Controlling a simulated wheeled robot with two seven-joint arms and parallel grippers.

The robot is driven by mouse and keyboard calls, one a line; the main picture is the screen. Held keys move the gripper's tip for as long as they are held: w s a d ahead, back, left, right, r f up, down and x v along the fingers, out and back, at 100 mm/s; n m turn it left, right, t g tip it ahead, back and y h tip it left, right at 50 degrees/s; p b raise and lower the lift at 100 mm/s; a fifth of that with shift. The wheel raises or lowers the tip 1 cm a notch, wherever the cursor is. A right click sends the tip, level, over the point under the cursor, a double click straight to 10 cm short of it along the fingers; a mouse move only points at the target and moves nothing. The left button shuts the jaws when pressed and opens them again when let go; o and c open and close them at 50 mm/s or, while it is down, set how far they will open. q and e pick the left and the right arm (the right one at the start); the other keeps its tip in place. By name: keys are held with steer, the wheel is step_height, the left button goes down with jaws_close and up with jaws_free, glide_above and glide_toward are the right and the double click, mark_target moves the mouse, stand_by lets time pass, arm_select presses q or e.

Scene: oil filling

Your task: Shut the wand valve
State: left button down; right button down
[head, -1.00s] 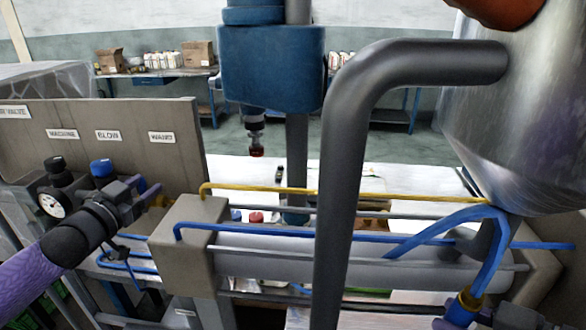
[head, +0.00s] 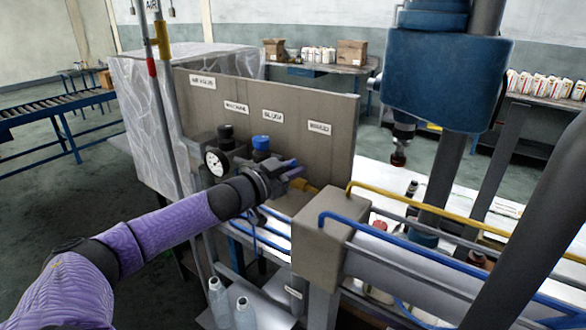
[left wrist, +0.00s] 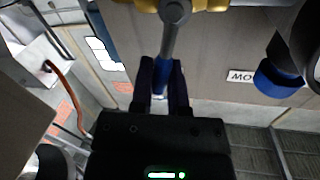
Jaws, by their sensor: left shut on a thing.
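The wand valve stands under the WAND label (head: 319,127) on the brown panel, and its brass body (head: 306,186) shows in the head view. In the left wrist view its grey lever (left wrist: 172,35) comes down from the brass body (left wrist: 212,4) at the top edge. My left gripper (head: 288,171) is at this valve, its arm coming in from the left. In the left wrist view the two dark fingers of my left gripper (left wrist: 165,82) are shut on the lever's blue end. The fingers partly hide that end. My right gripper is in neither view.
A blue knob (head: 261,143), a black knob (head: 226,132) and a gauge (head: 217,162) sit left of my gripper. A beige block (head: 327,235) with blue and yellow pipes is close on the right. A wrapped crate (head: 150,110) stands behind, left.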

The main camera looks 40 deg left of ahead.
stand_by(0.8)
arm_select(q)
steer(key=shift+a+r+n+p, duration=0.35)
steer(key=shift+a+n+p, duration=0.05)
steer(key=shift+n+p, duration=0.5)
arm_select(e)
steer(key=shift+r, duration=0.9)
arm_select(q)
steer(key=shift+a+n+t, duration=0.1)
steer(key=shift+n+t, duration=0.2)
steer(key=shift+n, duration=0.2)
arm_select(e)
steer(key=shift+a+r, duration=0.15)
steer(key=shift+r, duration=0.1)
arm_select(q)
steer(key=shift+s+a+f, duration=0.1)
steer(key=shift+a+f, duration=0.1)
steer(key=shift+a, duration=0.15)
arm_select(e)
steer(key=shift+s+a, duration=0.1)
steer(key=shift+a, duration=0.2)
arm_select(q)
steer(key=shift+d, duration=0.1)
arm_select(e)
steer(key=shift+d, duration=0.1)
arm_select(q)
steer(key=c, duration=0.6)
jaws_free()
steer(key=shift+c, duration=0.2)
